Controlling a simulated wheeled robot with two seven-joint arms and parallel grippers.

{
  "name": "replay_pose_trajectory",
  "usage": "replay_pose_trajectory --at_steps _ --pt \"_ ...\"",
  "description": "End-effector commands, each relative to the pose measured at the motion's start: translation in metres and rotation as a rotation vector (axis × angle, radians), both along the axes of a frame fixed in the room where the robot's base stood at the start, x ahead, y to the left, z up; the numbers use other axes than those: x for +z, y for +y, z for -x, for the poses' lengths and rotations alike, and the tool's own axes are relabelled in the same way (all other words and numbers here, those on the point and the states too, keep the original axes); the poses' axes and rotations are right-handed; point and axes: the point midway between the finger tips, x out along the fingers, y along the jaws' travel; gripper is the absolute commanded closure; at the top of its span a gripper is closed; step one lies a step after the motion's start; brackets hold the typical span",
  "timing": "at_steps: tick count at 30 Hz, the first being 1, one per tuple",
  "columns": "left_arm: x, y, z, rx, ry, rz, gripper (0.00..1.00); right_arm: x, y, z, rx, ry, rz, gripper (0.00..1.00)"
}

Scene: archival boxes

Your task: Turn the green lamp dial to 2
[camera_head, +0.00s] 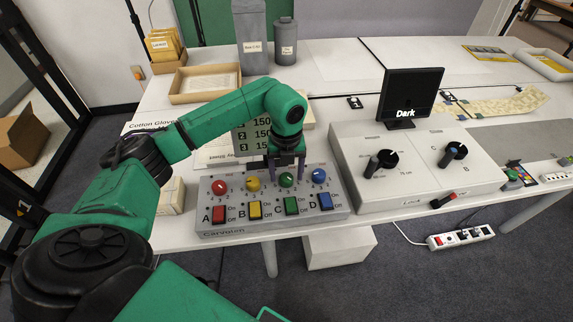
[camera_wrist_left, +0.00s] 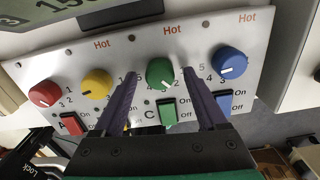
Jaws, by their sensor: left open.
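The green dial (camera_head: 286,180) is in the upper row of a grey control box (camera_head: 217,236), third from the left, above the green rocker switch (camera_head: 291,206). In the left wrist view the green dial (camera_wrist_left: 160,72) shows a white mark near its lower edge; I cannot tell which number it points to. My left gripper (camera_head: 286,170) is open over this dial. In the left wrist view the left gripper's fingers (camera_wrist_left: 158,78) stand on either side of the dial, with visible gaps. I cannot tell their height above the panel. My right gripper is not in view.
A red dial (camera_head: 219,187), a yellow dial (camera_head: 253,184) and a blue dial (camera_head: 319,176) share the row, with blue close to the right finger. A display (camera_head: 243,143) stands behind. A larger box with black knobs (camera_head: 345,165) is at the right.

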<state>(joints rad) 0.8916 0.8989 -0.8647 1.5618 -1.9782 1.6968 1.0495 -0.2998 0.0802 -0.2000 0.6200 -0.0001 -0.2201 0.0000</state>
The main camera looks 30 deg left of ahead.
Motion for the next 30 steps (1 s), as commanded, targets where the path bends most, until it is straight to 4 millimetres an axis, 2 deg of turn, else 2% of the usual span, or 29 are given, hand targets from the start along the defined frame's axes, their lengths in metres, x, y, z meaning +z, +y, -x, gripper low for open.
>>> replay_pose_trajectory --at_steps 5,12,16,18,21,30 --pt "0.024 0.0 -0.001 0.0 -0.004 0.001 0.26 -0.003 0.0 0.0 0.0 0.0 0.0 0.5" --pt "0.093 0.0 -0.001 0.0 -0.009 0.001 0.26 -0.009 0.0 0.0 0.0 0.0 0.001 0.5" --pt "0.128 0.0 -0.001 0.001 -0.007 -0.001 0.26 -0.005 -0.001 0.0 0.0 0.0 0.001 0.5" --pt "0.139 0.001 -0.001 0.001 -0.006 0.0 0.26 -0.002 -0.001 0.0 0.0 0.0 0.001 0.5" --pt "0.145 0.001 0.0 0.002 -0.004 0.0 0.26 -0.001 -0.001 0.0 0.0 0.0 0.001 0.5" --pt "0.145 0.001 0.0 0.001 -0.003 0.001 0.26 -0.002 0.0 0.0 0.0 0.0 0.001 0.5"
